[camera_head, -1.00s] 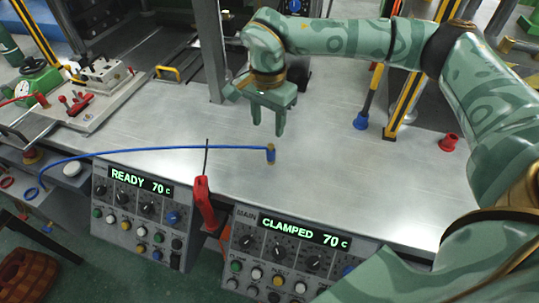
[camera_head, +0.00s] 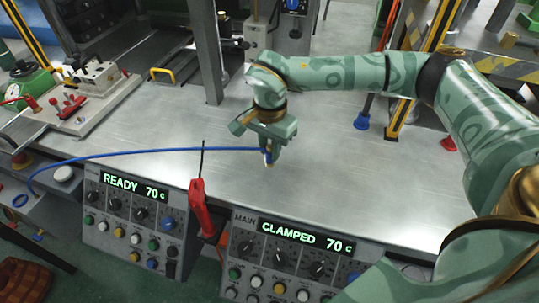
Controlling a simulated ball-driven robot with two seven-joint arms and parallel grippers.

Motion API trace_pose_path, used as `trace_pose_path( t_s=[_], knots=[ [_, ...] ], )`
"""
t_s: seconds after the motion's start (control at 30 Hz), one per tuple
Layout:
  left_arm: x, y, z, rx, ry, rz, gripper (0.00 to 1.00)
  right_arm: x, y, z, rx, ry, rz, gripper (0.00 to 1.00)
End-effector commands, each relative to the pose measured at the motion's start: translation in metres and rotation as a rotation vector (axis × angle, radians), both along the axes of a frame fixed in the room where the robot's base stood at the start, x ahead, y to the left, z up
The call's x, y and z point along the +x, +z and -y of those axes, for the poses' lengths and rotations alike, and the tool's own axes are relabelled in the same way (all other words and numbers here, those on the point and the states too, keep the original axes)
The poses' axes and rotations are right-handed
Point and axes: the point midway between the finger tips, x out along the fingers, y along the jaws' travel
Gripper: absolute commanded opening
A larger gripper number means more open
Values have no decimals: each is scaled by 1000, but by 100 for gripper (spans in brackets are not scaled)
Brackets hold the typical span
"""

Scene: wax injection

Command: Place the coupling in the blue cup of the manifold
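The coupling (camera_head: 268,157) is a small brass and blue piece at the right end of a thin blue hose (camera_head: 150,152), near the front of the grey metal table. My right gripper (camera_head: 269,151) points down right at the coupling, with its fingers beside it. The fingers overlap in this view, so I cannot tell whether they are closed on it. The blue cup (camera_head: 361,122) stands on the table to the right and farther back, beside a yellow and black post. My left gripper is not in view.
A red cup (camera_head: 448,144) is partly hidden behind my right arm. A red-handled tool (camera_head: 202,207) stands at the table's front edge between two control panels, reading READY (camera_head: 135,186) and CLAMPED (camera_head: 306,238). A grey post (camera_head: 206,55) rises behind. The tabletop toward the blue cup is clear.

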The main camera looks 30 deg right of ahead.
Motion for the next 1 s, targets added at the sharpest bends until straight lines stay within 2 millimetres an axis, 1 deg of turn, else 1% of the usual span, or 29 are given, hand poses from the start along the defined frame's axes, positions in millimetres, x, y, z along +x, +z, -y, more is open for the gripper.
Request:
trace_pose_path(
  t_s=[0.37,0.47,0.53,0.63,0.77,0.9,1.0],
  knots=[
    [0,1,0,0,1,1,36,0,2,0,0,0,0,0],
    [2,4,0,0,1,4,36,0,9,0,-1,0,1,0],
    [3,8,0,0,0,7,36,0,17,0,-1,-1,3,0],
    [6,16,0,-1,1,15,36,0,37,0,0,-1,4,0],
    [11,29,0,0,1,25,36,-21,66,-11,0,4,6,0],
    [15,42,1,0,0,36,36,-49,102,-26,0,5,6,0],
    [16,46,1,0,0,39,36,-75,110,-41,1,7,2,0]
  ],
)
